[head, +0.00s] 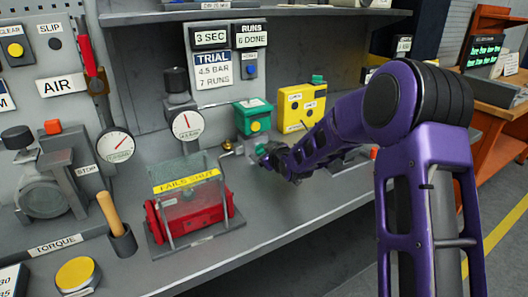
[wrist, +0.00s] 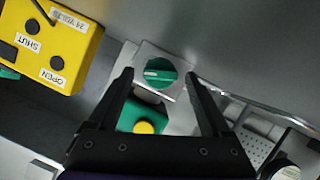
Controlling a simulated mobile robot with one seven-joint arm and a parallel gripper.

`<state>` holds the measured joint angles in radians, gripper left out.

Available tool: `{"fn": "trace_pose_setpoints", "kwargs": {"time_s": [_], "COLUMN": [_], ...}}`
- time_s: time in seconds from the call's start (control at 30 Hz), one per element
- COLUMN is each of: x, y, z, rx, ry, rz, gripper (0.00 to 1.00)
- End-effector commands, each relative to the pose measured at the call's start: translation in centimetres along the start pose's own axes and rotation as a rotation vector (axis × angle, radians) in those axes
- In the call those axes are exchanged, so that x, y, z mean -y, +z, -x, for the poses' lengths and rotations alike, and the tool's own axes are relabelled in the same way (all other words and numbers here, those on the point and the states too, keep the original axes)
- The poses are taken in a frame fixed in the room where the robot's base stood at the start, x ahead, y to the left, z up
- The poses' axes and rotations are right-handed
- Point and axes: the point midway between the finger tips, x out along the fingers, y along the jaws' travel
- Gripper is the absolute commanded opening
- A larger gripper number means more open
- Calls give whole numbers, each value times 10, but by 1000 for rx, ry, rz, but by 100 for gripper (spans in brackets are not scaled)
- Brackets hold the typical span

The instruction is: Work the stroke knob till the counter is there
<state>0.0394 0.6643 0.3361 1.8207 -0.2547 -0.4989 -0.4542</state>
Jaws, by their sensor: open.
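A round green knob (wrist: 156,72) with a pale line across it sits on a grey square plate in the wrist view. I see no label on it, so I cannot confirm that it is the stroke knob. My gripper (wrist: 158,78) is open, one finger on each side of the knob; contact is unclear. In the head view my gripper (head: 268,156) is at the bench back and largely covers the knob. The counter (head: 251,41) on the back panel reads "RUNS 6 DONE". The trial card (head: 212,70) reads "4.5 BAR, 7 RUNS".
A green box (head: 253,117) with a yellow button and a yellow OPEN/SHUT box (head: 301,105) stand close to my gripper. The red actuator (head: 190,210) under a clear "FAILS SHUT" guard (head: 185,182) is left of it. A gauge (head: 186,125) stands behind.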

Motion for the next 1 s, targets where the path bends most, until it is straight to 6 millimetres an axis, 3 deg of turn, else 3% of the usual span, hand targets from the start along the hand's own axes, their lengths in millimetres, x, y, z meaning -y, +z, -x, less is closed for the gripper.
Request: {"fn": "trace_pose_setpoints", "kwargs": {"time_s": [0.17,0.6,0.77,1.0], "x": [0,0,-1,-6], "y": [0,0,0,-1], "z": [0,0,1,2], "rx": [0,0,1,3], "ry": [0,0,-8,-84], "rz": [0,0,-23,-209], "gripper": [79,0,0,0]}}
